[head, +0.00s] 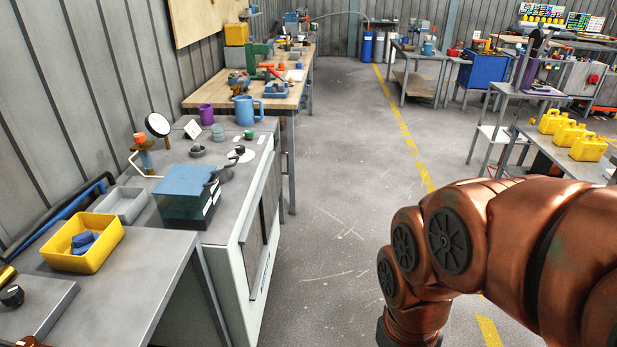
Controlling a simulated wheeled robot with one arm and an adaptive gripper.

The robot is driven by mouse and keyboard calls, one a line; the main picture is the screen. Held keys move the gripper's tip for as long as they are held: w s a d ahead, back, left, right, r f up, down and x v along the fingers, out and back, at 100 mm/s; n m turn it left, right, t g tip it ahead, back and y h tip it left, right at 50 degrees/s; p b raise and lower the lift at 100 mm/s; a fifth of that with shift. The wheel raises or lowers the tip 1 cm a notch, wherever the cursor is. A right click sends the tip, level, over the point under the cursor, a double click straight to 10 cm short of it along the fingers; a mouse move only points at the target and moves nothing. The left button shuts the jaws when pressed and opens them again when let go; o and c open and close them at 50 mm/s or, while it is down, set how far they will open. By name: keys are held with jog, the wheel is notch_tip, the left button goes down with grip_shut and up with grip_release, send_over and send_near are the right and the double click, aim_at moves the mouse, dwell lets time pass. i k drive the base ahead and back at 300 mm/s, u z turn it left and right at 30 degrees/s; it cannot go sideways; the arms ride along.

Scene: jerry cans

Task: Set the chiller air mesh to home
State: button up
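A grey cabinet (226,213) stands along the left wall. Its aisle-facing front has a pale frame around a dark upright panel (262,225), which may be the chiller air mesh; no label is readable. The panel's lower edge seems to stand out a little from the frame, but I cannot tell its exact angle. My copper-coloured arm fills the lower right, apart from the cabinet. My gripper is outside the picture, below the bottom edge.
A nearer grey table with a yellow bin (83,242) partly hides the cabinet. A dark box with a blue lid (187,180) sits on top. The aisle floor (335,170) is clear. Yellow jerry cans (588,148) stand on a table at right.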

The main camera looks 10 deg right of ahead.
aim_at(269, 199)
jog(key=z, duration=0.4)
jog(key=i, duration=1.8)
jog(key=u, duration=0.85)
jog(key=k, duration=0.5)
jog(key=z, duration=1.35)
jog(key=i, duration=1.25)
jog(key=u, duration=2.25)
